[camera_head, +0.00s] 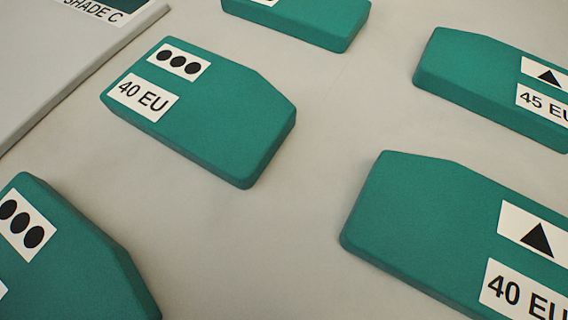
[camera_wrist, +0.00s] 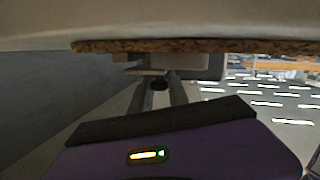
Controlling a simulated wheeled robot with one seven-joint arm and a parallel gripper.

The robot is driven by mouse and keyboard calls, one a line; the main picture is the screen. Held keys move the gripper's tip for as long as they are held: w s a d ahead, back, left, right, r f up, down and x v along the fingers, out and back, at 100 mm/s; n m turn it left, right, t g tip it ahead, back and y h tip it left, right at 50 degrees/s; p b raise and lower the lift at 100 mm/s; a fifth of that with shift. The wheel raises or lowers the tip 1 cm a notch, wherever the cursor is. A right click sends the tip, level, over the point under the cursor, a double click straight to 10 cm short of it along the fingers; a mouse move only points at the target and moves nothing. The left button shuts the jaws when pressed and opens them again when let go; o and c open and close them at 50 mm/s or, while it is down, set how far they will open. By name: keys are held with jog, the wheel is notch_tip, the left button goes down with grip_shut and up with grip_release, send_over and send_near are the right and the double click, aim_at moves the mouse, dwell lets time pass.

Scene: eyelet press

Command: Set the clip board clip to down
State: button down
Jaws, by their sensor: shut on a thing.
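In the wrist view, my gripper (camera_wrist: 159,84) reaches away from its purple body, with two grey fingers coming together at the picture's middle. It is shut on a pale grey part, which looks like the clip board clip (camera_wrist: 185,63). Just above runs a speckled brown edge (camera_wrist: 250,46), apparently the edge of the clip board. A large pale surface fills the top of the view. The finger contact is small and dark, and I cannot tell whether the clip is up or down. The head view shows neither my gripper nor the clip.
The head view shows several teal blocks on a pale surface, among them one marked 40 EU with dots (camera_head: 215,120) and one marked 45 EU (camera_head: 470,75). A pale board labelled SHADE C (camera_head: 50,60) lies top left. A dark grey surface (camera_wrist: 50,105) is at the wrist view's left.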

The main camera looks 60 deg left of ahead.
jog(key=shift+w, duration=0.1)
jog(key=c, duration=1.3)
grip_release()
jog(key=shift+d, duration=0.1)
jog(key=p+v, duration=0.2)
jog(key=v, duration=0.5)
jog(key=shift+w+d, duration=0.15)
jog(key=shift+d, duration=0.15)
